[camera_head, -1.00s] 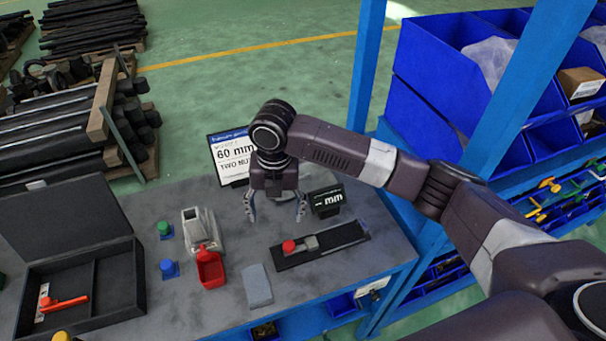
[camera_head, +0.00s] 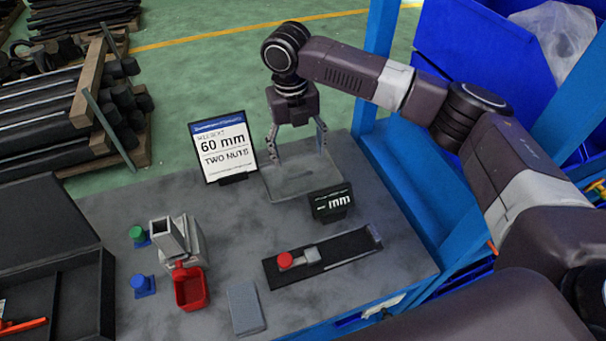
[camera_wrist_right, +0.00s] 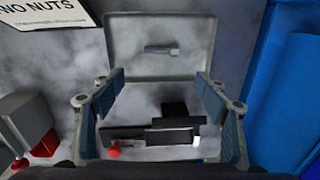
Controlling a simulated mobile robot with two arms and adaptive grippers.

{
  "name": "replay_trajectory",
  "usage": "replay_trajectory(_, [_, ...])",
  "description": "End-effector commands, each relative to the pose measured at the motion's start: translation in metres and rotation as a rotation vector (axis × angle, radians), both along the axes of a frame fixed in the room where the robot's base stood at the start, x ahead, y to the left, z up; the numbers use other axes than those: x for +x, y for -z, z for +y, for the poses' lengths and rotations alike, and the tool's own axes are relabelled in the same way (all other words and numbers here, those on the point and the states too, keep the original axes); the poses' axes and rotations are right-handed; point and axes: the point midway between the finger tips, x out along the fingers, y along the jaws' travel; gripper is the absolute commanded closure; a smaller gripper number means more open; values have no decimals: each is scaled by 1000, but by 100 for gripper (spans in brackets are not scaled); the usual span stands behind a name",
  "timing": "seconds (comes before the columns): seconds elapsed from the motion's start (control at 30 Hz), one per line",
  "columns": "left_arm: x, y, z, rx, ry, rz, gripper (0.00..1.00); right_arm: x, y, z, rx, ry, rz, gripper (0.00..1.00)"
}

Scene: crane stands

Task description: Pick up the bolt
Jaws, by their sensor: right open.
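The bolt (camera_wrist_right: 162,50) is a small grey piece lying on its side on a shallow grey tray (camera_wrist_right: 190,69) in the right wrist view. My right gripper (camera_head: 298,150) hangs above the tray, pointing down, open and empty. In the right wrist view its two fingers (camera_wrist_right: 160,92) are spread wide, with the bolt beyond them. My left gripper is not in view.
A sign reading 60 mm, two nuts (camera_head: 223,147) stands left of the tray. A small mm display (camera_head: 331,203) and a black measuring rail with a red knob (camera_head: 285,260) are in front. Blue shelving is right.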

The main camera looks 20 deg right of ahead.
Motion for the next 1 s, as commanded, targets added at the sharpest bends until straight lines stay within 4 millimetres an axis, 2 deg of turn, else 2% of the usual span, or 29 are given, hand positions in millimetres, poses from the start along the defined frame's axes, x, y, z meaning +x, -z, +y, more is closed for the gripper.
replay_trajectory(0.07, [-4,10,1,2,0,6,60,1,9,-1,-1,-2,0,33])
replay_trajectory(0.17, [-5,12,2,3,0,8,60,1,11,-2,-2,-4,1,33])
replay_trajectory(0.47, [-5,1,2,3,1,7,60,3,39,-4,-3,-4,3,33])
replay_trajectory(0.63, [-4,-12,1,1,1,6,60,10,62,-5,-4,-3,4,33])
replay_trajectory(0.8, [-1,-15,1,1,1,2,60,10,84,-6,-2,-5,2,33])
replay_trajectory(1.0, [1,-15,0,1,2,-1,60,10,88,-6,-2,-5,0,33])
